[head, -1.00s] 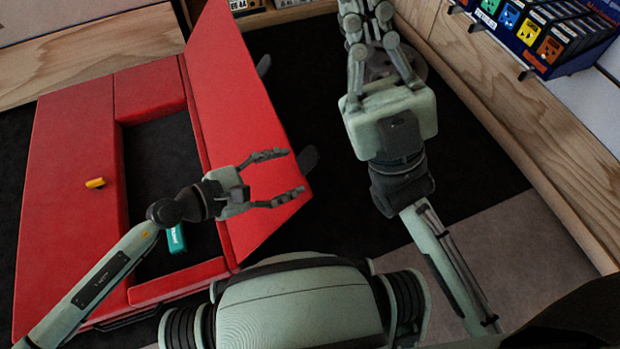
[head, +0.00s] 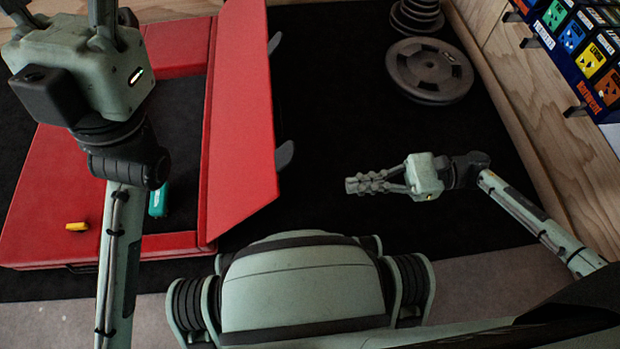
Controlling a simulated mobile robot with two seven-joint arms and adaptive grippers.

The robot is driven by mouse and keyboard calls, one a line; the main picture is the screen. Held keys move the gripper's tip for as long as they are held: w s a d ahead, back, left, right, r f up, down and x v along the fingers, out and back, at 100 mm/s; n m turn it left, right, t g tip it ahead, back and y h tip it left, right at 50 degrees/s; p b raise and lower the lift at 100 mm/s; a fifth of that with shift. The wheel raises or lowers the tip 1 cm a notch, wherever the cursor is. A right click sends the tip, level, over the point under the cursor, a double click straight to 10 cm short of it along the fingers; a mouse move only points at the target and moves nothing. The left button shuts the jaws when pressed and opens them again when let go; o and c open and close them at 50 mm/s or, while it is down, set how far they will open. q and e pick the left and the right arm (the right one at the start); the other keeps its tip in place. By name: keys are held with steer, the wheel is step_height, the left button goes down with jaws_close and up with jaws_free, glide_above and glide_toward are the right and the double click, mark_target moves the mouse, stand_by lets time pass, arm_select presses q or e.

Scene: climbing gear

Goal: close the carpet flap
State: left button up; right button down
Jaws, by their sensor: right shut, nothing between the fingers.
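The red carpet flap (head: 240,130) stands raised along the right side of the red pad (head: 180,50), leaning to the right, with two dark tabs on its outer edge. The pad's dark recess (head: 178,115) is uncovered. My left gripper (head: 62,12) is above the left part of the pad, left of the flap. Its fingertips are cut off by the top edge, so its opening does not show. My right gripper (head: 366,184) is shut and empty over the dark floor, right of the flap and apart from it, pointing left towards it.
A teal object (head: 158,200) lies in the recess beside my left arm. A small yellow item (head: 77,227) is on the pad's front left. Colourful boxed goods (head: 585,50) line the right wall. Dark floor (head: 340,110) between flap and plates is clear.

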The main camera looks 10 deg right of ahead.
steer(key=d+f, duration=0.1)
glide_toward(277, 192)
step_height(277, 192, down, 4)
steer(key=a, duration=0.3)
steer(key=shift+w+a+r+n, duration=0.15)
steer(key=shift+a+r, duration=0.45)
steer(key=shift+a, duration=0.15)
steer(key=shift+w+a+r+n, duration=0.15)
steer(key=shift+a+r, duration=0.45)
steer(key=shift+a, duration=0.15)
